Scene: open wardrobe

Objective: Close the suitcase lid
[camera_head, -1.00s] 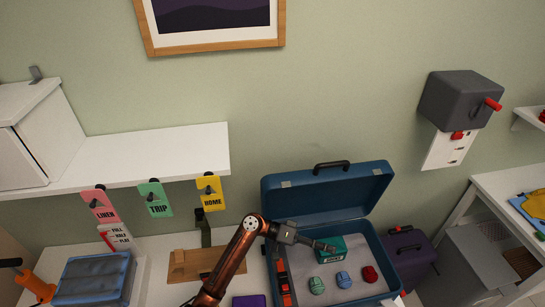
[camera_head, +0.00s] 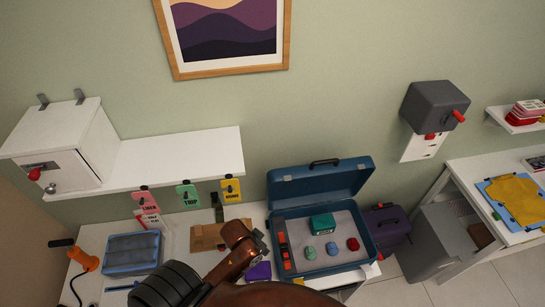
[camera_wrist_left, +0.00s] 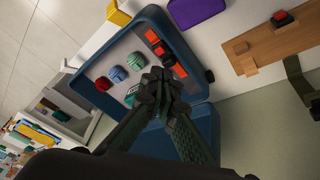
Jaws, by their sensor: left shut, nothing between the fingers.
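The blue suitcase (camera_head: 372,243) stands open on the white table. Its lid (camera_head: 345,183) is raised and leans back toward the wall, with a dark handle on its top edge. Inside lie a teal box (camera_head: 322,223), a green item (camera_head: 310,252), a blue item (camera_head: 331,248), a red item (camera_head: 353,243) and an orange-red strip (camera_head: 284,250) along the left side. In the left wrist view my left gripper (camera_wrist_left: 163,78) is shut and empty, in front of the suitcase (camera_wrist_left: 95,55). My right gripper is not in view.
A white shelf (camera_head: 180,160) with hanging tags is above the table's left part. A blue-grey bin (camera_head: 131,254), a wooden board (camera_head: 207,238) and a purple item (camera_head: 258,271) lie left of the suitcase. A purple case (camera_head: 388,228) stands to its right.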

